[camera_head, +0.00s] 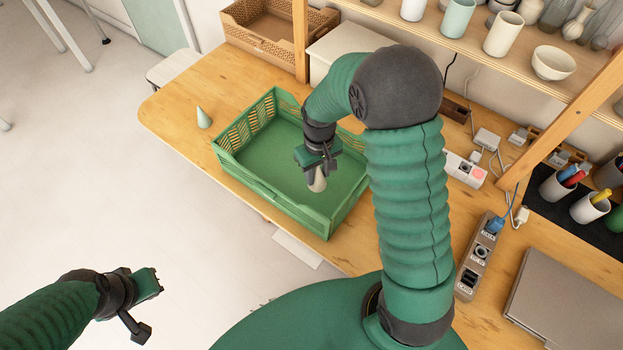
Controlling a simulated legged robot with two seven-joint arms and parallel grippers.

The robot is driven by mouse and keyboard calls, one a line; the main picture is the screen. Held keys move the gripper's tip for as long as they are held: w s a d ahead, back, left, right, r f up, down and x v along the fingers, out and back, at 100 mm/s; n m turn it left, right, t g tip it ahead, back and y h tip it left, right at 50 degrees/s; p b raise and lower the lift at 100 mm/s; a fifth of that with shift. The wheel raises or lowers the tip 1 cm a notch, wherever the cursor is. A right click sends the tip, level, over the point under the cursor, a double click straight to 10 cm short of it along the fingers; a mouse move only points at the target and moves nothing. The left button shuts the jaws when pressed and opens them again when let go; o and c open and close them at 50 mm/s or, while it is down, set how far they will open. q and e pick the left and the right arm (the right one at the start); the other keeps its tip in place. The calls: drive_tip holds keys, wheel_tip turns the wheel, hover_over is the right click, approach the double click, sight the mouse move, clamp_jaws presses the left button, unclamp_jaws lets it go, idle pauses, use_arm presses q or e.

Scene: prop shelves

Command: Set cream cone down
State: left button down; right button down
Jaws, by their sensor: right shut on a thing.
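The cream cone (318,184) is held by my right gripper (318,166), which is shut on its upper part. It shows over the inside of the green crate (264,190); I cannot tell whether its lower end touches the crate floor. A pale green cone (203,118) stands upright on the wooden table (180,98), just left of the crate. My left gripper (149,306) is at the lower left, away from the table, with its fingers apart and nothing between them. My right arm hides part of the crate's right side.
A brown basket (270,40) stands at the back left of the table. A shelf with cups and a bowl (553,62) rises behind. A power strip (476,262), a grey laptop (568,300) and pen cups (589,206) are at right. The crate floor around the cone looks clear.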

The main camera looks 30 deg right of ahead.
sight(318, 182)
wheel_tip(318, 182, down, 4)
drive_tip(key=shift+f, duration=0.15)
drive_tip(key=shift+d+f, duration=0.15)
drive_tip(key=shift+f, duration=0.2)
drive_tip(key=shift+d, duration=0.1)
drive_tip(key=c, duration=1.3)
unclamp_jaws()
drive_tip(key=o, duration=0.4)
